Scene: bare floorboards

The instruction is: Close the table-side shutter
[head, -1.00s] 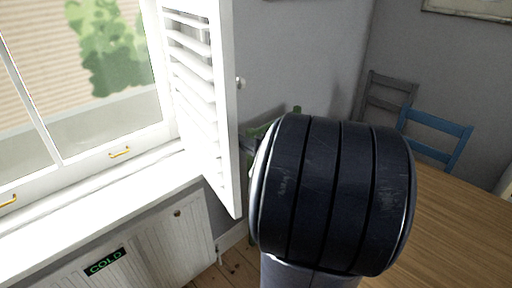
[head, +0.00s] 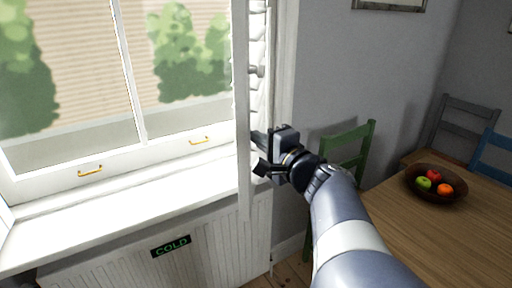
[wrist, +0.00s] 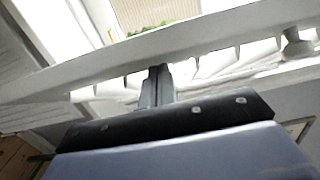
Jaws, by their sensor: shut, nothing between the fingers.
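The table-side shutter (head: 243,110) is a white louvred panel at the right side of the window. It stands out from the wall and appears nearly edge-on in the head view, with a small knob (head: 256,71) on its right face. My gripper (head: 256,152) is at the shutter's right side, around mid-height. In the wrist view my gripper's fingers (wrist: 158,72) are together and empty, their tips at the white shutter frame (wrist: 200,48). The knob (wrist: 296,46) shows to the right there. I cannot tell whether the fingertips touch the frame.
The window sill (head: 120,205) runs left of the shutter, above a radiator (head: 215,245) with a "COLD" sign. A green chair (head: 348,150) stands behind my arm. A wooden table (head: 430,225) with a fruit bowl (head: 424,196) is at the right.

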